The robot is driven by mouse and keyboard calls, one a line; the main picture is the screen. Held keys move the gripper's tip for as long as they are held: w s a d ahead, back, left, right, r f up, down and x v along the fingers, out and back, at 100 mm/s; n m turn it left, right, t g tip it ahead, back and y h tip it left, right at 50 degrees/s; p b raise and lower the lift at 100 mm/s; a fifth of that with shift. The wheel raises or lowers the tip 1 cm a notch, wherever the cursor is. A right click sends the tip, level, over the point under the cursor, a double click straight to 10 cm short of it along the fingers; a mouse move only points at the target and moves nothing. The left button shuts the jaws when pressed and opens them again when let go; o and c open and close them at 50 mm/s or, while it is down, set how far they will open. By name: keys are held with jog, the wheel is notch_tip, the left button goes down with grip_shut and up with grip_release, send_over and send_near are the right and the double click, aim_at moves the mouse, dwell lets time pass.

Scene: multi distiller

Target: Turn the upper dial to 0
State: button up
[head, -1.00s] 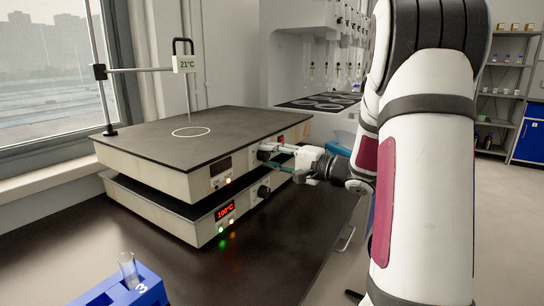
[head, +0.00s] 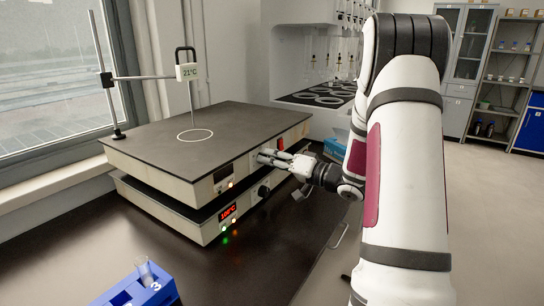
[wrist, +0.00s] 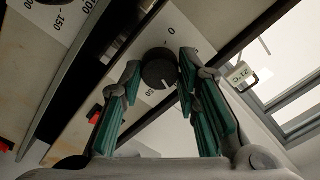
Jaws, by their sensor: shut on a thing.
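The upper dial (wrist: 160,68) is a dark round knob on the pale front of the upper hot plate (head: 195,134). In the wrist view, the printed 0 lies above it and the 50 below it. A light mark shows near its lower edge, on the side away from the 0. My gripper (wrist: 160,67) is shut on the dial, with one teal-padded finger on each side. In the head view, my gripper (head: 262,157) reaches the front of the upper plate from the right and hides the dial. The upper display (head: 223,173) is dark.
The lower hot plate (head: 190,223) reads about 100°C; its dial (head: 263,190) sits just below my gripper. A thermometer (head: 187,71) showing 21°C hangs from a stand over the upper plate. A blue tube rack (head: 150,292) stands at the front. The dark bench around it is clear.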

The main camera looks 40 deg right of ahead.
jog(key=n+b, duration=1.7)
jog(key=n, duration=1)
jog(key=shift+f+b, duration=0.2)
jog(key=shift+b, duration=0.15)
jog(key=shift+r+n, duration=0.1)
jog(key=shift+n, duration=0.3)
jog(key=o, duration=1.2)
jog(key=shift+c, duration=0.2)
jog(key=shift+s, duration=0.1)
jog(key=v, duration=1.1)
jog(key=shift+s+d, duration=0.15)
jog(key=shift+s, duration=0.25)
